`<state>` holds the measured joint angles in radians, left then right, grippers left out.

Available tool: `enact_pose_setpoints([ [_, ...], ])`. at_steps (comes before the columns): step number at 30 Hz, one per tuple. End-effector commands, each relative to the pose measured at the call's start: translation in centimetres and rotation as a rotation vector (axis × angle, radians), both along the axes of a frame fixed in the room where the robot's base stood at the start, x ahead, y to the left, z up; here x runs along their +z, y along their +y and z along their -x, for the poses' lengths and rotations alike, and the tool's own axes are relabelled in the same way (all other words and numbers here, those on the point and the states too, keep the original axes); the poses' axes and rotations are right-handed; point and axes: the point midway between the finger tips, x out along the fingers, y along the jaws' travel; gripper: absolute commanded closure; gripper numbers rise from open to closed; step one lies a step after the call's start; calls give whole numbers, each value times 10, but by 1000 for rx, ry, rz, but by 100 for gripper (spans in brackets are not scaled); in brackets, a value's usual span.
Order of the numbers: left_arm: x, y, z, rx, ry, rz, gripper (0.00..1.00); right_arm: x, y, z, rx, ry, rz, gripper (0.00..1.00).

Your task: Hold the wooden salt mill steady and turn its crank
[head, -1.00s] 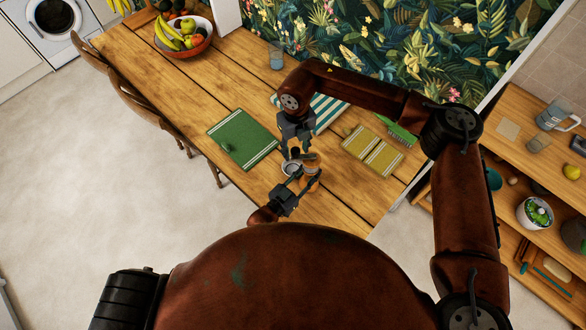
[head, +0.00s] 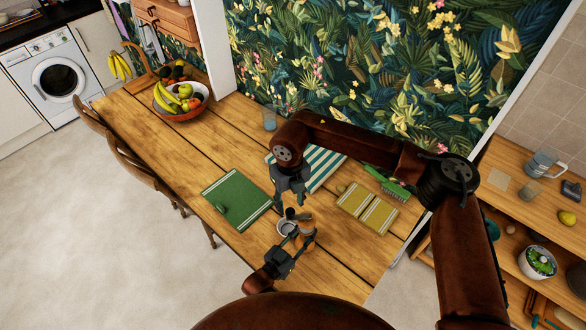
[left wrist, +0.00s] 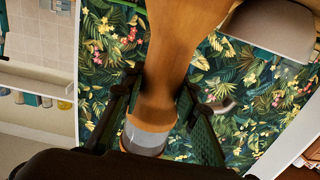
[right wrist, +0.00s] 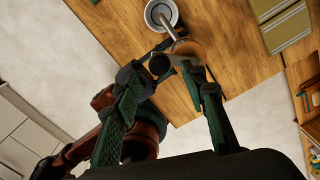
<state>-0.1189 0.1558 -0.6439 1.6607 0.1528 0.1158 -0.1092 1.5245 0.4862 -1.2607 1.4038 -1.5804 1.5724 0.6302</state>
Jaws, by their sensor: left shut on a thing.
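The wooden salt mill (head: 305,236) stands over the table's near part. My left gripper (head: 292,247) is shut around its body. In the left wrist view the mill's narrow wooden waist (left wrist: 158,88) is between the fingers, with a grey metal part below it. The crank (head: 299,216) sits on top, with a dark knob (right wrist: 159,65) and a pale metal arm (right wrist: 168,27) in the right wrist view. My right gripper (head: 289,203) is just above the knob. Its fingers are apart in the right wrist view (right wrist: 170,78), and I see nothing held between them.
A small white bowl (head: 286,229) stands close beside the mill. A green mat (head: 237,198), a yellow mat (head: 367,210), a striped cloth (head: 322,170), a brush (head: 390,186) and a glass (head: 270,119) lie or stand around. A fruit bowl (head: 184,113) is farther back.

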Motion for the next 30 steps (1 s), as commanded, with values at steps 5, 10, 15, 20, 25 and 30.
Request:
enact_pose_setpoints([
  [5,-1,0,0,0,2,0,64,0,0,0,0,0,0,61],
  [10,-1,0,0,0,1,-1,63,0,0,0,0,0,0,61],
  [15,0,0,0,0,0,0,54,0,0,0,0,0,0,61],
  [20,0,0,0,0,0,0,43,0,0,0,0,0,0,61],
  [25,0,0,0,0,-1,1,43,0,0,0,0,0,0,61],
  [30,1,0,0,0,-1,1,53,0,0,0,0,0,0,61],
])
